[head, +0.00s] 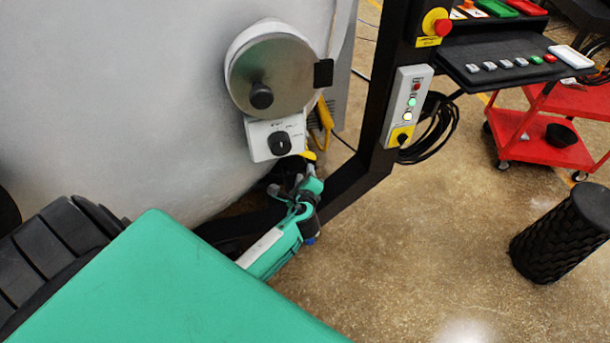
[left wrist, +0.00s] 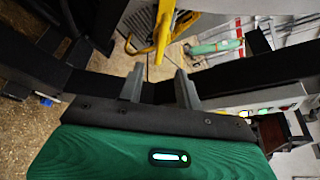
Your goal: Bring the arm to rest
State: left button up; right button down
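My left gripper (head: 291,184) is low beside the furnace, just below the white box with the black knob (head: 280,143). In the left wrist view its two grey fingers (left wrist: 160,86) stand apart, with nothing held between them. The left arm comes in green from the lower left of the head view. My right gripper is in neither view.
The furnace's pale wall (head: 120,100) carries a round metal cover (head: 275,75). A black post (head: 385,110) with a button panel (head: 407,105) stands close right of the gripper. A red cart (head: 545,140) and a black bin (head: 562,235) stand right. Open floor (head: 420,250) lies between.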

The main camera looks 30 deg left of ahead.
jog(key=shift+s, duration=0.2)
